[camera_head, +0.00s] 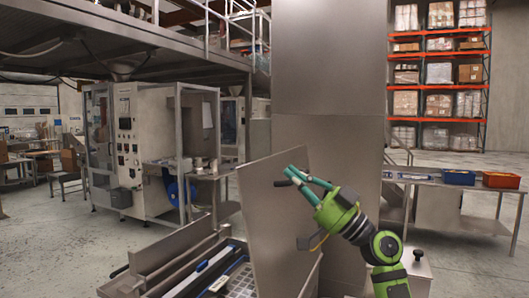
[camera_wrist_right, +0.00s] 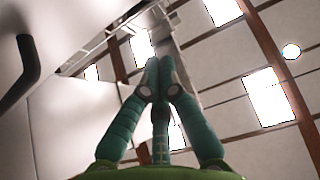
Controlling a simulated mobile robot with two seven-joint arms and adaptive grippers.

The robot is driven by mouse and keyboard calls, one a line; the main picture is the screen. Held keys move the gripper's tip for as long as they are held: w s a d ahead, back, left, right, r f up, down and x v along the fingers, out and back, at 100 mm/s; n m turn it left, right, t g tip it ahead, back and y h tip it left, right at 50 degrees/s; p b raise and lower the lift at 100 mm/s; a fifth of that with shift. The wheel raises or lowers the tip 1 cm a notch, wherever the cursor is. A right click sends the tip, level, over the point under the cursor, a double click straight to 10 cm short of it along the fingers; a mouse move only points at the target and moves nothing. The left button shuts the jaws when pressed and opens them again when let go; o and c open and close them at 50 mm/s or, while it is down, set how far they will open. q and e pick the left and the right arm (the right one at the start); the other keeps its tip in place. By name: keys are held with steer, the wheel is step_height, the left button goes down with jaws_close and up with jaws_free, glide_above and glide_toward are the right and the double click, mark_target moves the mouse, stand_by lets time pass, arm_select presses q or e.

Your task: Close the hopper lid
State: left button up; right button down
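The hopper lid (camera_head: 268,232) is a flat grey metal plate standing raised and tilted in the middle of the head view. A short dark handle (camera_head: 282,183) sticks out near its upper part. It seems to show as a dark bent bar in the right wrist view (camera_wrist_right: 27,75). My right gripper (camera_head: 298,176), green with teal fingers, is in front of the plate's upper right part, beside the handle. In the right wrist view its fingertips (camera_wrist_right: 160,82) come together with nothing seen between them. I cannot tell whether they touch the lid. My left gripper is out of view.
Metal housing edges and a tray (camera_head: 240,278) lie left below the lid. A tall grey metal column (camera_head: 328,75) stands behind it. A steel table (camera_head: 440,180) with a blue bin (camera_head: 459,177) and a red bin (camera_head: 501,180) is at the right. Floor at left is open.

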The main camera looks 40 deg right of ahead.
arm_select(q)
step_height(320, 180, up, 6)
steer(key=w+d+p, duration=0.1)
steer(key=p, duration=0.4)
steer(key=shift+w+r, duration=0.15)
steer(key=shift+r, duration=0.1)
arm_select(e)
steer(key=w+a+r, duration=0.1)
steer(key=w+a, duration=0.2)
steer(key=w, duration=0.3)
steer(key=shift+w+r, duration=0.15)
steer(key=shift+w, duration=0.2)
